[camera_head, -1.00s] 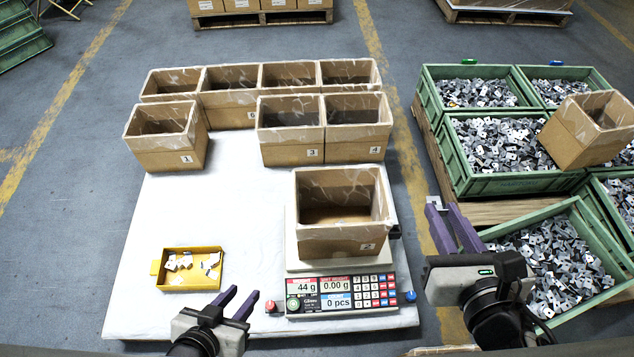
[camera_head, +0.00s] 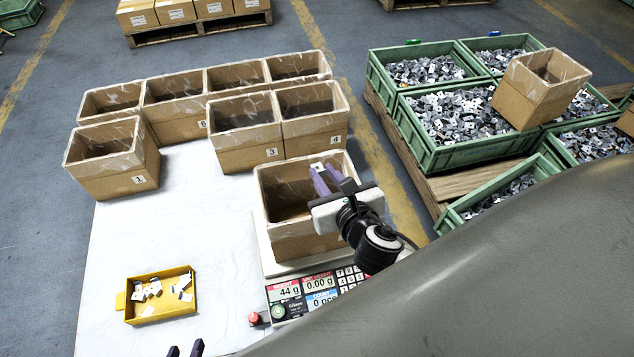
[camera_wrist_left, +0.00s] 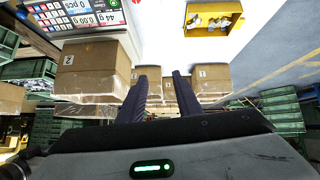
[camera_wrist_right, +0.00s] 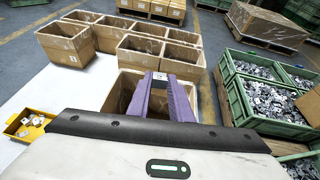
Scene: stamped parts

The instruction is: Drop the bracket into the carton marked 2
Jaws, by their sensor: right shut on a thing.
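The carton marked 2 (camera_head: 290,243) stands open on the scale, its top flaps taped down; it shows in the left wrist view (camera_wrist_left: 88,70) with its label. My right gripper (camera_head: 325,176) is over the carton's right rear part and is shut on a small metal bracket (camera_head: 317,168). The bracket also shows between the fingertips in the right wrist view (camera_wrist_right: 160,76). The carton's label is hidden behind my arm in the head view. My left gripper (camera_head: 186,347) is open and empty at the bottom edge, low in front of the table.
Cartons marked 3 (camera_head: 244,157), 4 (camera_head: 316,138) and 1 (camera_head: 115,182) stand behind and left. A yellow tray (camera_head: 128,312) holds several pale parts. Green crates (camera_head: 475,153) of brackets stand right, one carrying a carton (camera_head: 525,95). The white table's left middle is clear.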

